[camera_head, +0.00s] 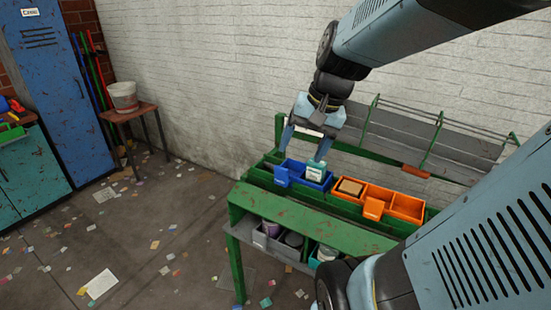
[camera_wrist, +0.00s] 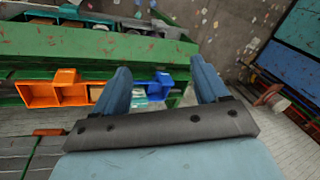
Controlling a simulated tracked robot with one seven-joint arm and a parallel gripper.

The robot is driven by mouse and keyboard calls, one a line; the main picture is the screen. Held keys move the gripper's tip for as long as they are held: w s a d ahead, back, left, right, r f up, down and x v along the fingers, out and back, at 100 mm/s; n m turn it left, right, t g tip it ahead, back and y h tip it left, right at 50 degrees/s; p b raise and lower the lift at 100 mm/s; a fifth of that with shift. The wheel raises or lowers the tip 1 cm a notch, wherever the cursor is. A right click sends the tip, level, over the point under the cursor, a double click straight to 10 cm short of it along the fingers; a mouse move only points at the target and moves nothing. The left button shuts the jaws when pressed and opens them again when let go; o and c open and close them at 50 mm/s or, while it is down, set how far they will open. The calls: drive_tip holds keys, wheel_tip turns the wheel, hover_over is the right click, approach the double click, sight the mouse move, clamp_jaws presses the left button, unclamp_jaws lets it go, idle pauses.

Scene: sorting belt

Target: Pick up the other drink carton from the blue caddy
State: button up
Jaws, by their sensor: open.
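The blue caddy (camera_head: 283,178) sits on the green sorting bench; part of it shows between my fingers in the wrist view (camera_wrist: 163,80). A white carton with a teal top (camera_head: 314,173) stands in its right part. A pale, teal-edged piece, likely this carton (camera_wrist: 138,95), shows beside my finger in the wrist view. My gripper (camera_head: 304,154) points down, open and empty, just above the caddy, with one finger close to the carton's top. In the wrist view my fingers (camera_wrist: 159,70) are wide apart. I cannot tell whether they touch the carton.
An orange caddy (camera_head: 408,207) stands right of the blue one, with a tan block (camera_head: 351,187) in its left compartment. A wire rack rises behind. Grey bins (camera_head: 268,241) sit on the lower shelf. A stool with a bucket (camera_head: 124,97) and blue locker (camera_head: 60,80) stand left.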

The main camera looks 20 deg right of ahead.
drive_tip(key=w+d+f+m+y, duration=0.3)
drive_tip(key=w+d+f+m, duration=0.1)
drive_tip(key=w+f+m, duration=0.15)
drive_tip(key=m+t+y, duration=0.3)
drive_tip(key=m+t, duration=0.5)
drive_tip(key=m, duration=1)
approach(324, 164)
drive_tip(key=shift+n, duration=0.25)
drive_tip(key=x, duration=0.6)
drive_tip(key=shift+w+a+f, duration=0.15)
drive_tip(key=shift+w+a, duration=0.05)
drive_tip(key=shift+a, duration=0.15)
drive_tip(key=shift+r+x, duration=0.15)
drive_tip(key=shift+x, duration=1.25)
drive_tip(key=shift+r+x, duration=0.1)
drive_tip(key=shift+x, duration=1.35)
drive_tip(key=shift+w, duration=0.1)
drive_tip(key=shift+c, duration=0.4)
drive_tip(key=c, duration=1.2)
